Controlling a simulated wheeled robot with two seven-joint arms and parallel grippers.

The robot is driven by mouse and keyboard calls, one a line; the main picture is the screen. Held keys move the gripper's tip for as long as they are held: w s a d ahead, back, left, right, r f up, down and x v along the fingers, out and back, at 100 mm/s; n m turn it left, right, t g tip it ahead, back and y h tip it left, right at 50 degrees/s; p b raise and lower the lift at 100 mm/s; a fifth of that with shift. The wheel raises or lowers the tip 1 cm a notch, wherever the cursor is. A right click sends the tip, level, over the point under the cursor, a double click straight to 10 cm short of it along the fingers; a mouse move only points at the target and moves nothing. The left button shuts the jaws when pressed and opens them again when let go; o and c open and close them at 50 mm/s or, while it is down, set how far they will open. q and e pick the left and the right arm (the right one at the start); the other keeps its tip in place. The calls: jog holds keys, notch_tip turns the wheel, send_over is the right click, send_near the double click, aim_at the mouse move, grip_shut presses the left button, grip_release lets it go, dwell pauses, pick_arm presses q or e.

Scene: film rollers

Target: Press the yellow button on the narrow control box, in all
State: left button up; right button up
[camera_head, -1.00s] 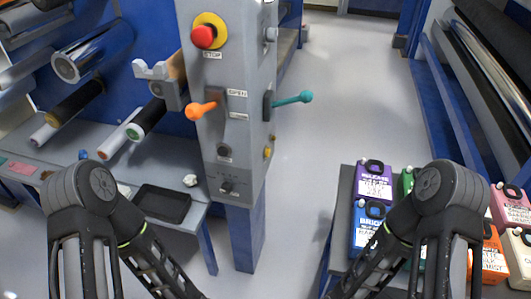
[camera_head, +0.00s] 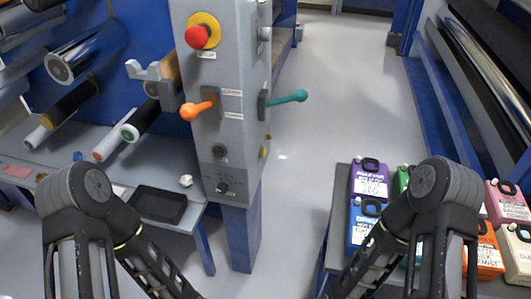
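The narrow grey control box (camera_head: 226,110) stands upright at the centre left on a blue post. A small yellow button (camera_head: 264,151) shows low on its right-hand side face, seen at a steep angle. The front face carries a red stop button (camera_head: 197,37) on a yellow round base, an orange lever (camera_head: 197,110) and black knobs lower down. A teal lever (camera_head: 288,97) sticks out from the side face, above the yellow button. Dark links of both my arms show at the lower left and lower right, apart from the box. Both grippers are out of view.
A grey shelf with a black tray (camera_head: 158,204) and rollers (camera_head: 141,119) lies left of the box. Several coloured jugs, including a purple one (camera_head: 370,179), stand on a low surface at the lower right. The floor (camera_head: 325,120) between box and right-hand rack is clear.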

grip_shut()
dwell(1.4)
